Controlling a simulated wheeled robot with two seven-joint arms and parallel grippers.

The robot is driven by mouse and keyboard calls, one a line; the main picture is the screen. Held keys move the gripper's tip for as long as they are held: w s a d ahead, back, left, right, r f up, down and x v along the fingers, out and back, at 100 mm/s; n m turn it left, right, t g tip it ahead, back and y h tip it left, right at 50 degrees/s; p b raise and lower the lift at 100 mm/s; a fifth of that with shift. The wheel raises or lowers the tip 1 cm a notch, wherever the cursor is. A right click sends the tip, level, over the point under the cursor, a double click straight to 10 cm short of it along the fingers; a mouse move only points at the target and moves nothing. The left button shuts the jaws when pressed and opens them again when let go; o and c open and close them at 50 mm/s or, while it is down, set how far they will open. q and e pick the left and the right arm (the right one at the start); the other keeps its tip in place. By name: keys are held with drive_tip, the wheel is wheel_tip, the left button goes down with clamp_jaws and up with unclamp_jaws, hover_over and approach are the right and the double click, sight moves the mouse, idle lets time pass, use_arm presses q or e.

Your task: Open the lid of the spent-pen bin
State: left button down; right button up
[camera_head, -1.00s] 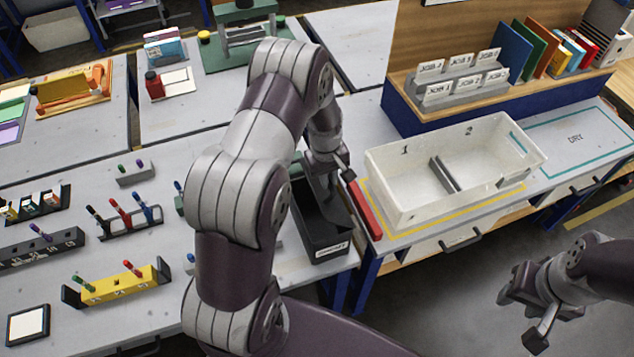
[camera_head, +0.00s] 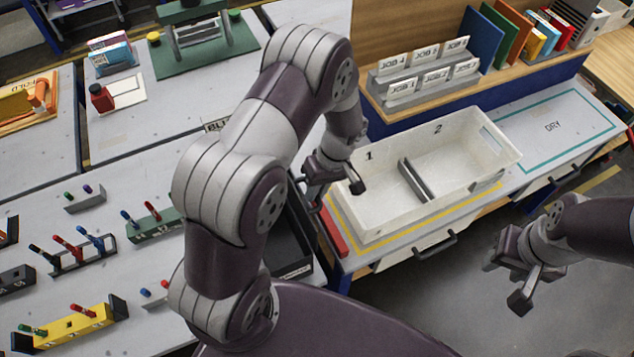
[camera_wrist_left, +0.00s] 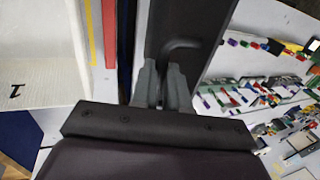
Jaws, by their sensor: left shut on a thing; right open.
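The spent-pen bin (camera_head: 292,262) is a black open-topped box at the table's right edge, partly hidden behind my left arm. Its dark inside shows in the head view. In the left wrist view a black panel with a bent bar handle (camera_wrist_left: 185,45), which looks like the lid (camera_wrist_left: 195,15), lies ahead of my left gripper (camera_wrist_left: 163,95). The fingers are close together and shut at the handle; the exact contact is hidden. In the head view my left gripper (camera_head: 330,185) is above the bin's right side. My right gripper (camera_head: 508,282) is open and empty, off to the right.
A red bar (camera_head: 334,232) lies right of the bin. A white two-part tray (camera_head: 385,215) stands just beyond it, close to my left gripper. Pen racks, including a yellow one (camera_head: 70,328), stand on the table left of my arm.

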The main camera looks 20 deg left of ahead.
use_arm(q)
drive_tip(key=shift+s+d+f, duration=0.1)
drive_tip(key=shift+s+f, duration=0.05)
drive_tip(key=shift+f, duration=0.15)
use_arm(e)
drive_tip(key=shift+w+d+f, duration=0.1)
drive_tip(key=shift+w+f, duration=0.05)
drive_tip(key=shift+w, duration=0.15)
use_arm(q)
drive_tip(key=c, duration=1.1)
unclamp_jaws()
drive_tip(key=shift+r, duration=0.1)
use_arm(e)
drive_tip(key=shift+s, duration=0.1)
use_arm(q)
drive_tip(key=shift+r, duration=0.1)
